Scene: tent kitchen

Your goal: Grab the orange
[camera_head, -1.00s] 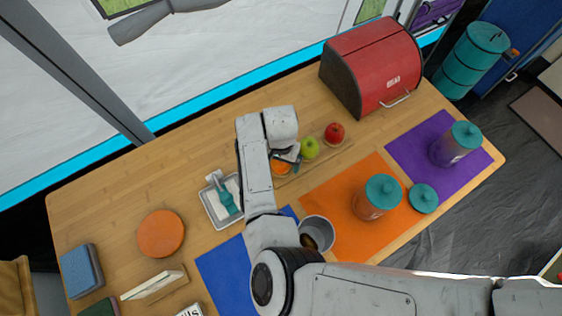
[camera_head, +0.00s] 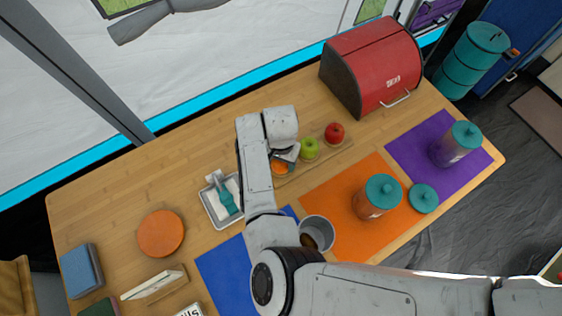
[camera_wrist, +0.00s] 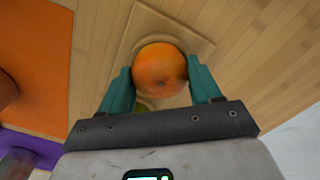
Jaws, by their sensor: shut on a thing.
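The orange (camera_wrist: 160,68) sits between the two teal fingers of my gripper (camera_wrist: 161,82) in the wrist view. The fingers are shut on it, one on each side. In the head view the orange (camera_head: 280,167) shows only in part below the end of my arm, at the left end of a wooden board (camera_head: 343,150). The board (camera_wrist: 195,43) lies beneath the orange in the wrist view. I cannot tell whether the orange still touches it.
A green apple (camera_head: 310,148) and a red apple (camera_head: 335,133) lie to the right on the board. A red bread box (camera_head: 370,65) stands behind them. A metal tray (camera_head: 213,208), a grey cup (camera_head: 318,232) and a teal-lidded jar (camera_head: 378,197) are nearby. The table's left back is clear.

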